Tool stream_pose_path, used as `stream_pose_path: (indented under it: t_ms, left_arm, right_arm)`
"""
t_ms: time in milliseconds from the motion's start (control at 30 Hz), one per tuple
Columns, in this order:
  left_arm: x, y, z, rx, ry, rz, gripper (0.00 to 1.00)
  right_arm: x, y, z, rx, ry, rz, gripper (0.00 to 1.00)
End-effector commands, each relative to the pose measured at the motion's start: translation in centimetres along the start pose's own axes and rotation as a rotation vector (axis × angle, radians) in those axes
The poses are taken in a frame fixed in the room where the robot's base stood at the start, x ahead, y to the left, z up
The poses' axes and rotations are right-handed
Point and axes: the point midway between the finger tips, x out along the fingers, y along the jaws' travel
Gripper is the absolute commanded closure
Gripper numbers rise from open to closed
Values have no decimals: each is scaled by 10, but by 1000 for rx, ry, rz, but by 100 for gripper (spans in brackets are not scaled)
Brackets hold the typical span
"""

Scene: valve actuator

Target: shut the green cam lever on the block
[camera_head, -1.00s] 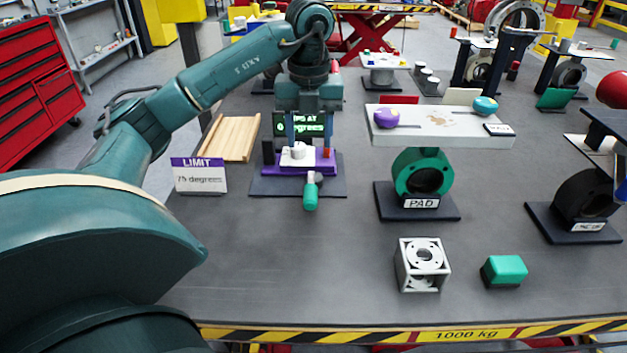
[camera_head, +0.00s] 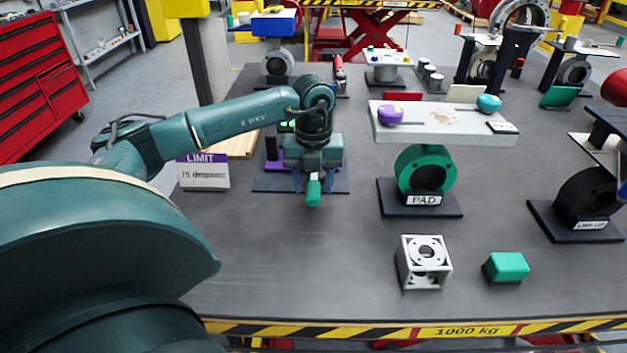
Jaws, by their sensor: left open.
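The green cam lever (camera_head: 314,192) sticks out toward me from the front of the block, its handle pointing at the near edge of the table. My left gripper (camera_head: 318,184) points down over the block's front, open, with one finger on each side of the lever. I cannot tell whether a finger touches the lever. My right gripper is not in view.
A LIMIT sign (camera_head: 205,173) stands left of the block. The green ring stand marked PAD (camera_head: 421,175), with a white shelf (camera_head: 440,122) on top, stands to the right. A grey cube frame (camera_head: 424,263) and a green-topped block (camera_head: 506,267) sit nearer. The table in front of the lever is clear.

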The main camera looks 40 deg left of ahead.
Motion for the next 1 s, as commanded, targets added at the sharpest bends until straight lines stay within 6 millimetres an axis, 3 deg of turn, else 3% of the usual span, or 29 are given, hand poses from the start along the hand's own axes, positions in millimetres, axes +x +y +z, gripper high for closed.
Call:
stream_pose_path:
  t_ms: [67,633,1000]
  left_arm:
    - [0,0,0,0,0,0,53]
    - [-1,0,0,0,0,0,99]
    - [-1,-3,2,-11,1,-2,100]
  right_arm:
    - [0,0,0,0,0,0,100]
    - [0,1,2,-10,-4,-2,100]
    - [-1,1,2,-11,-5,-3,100]
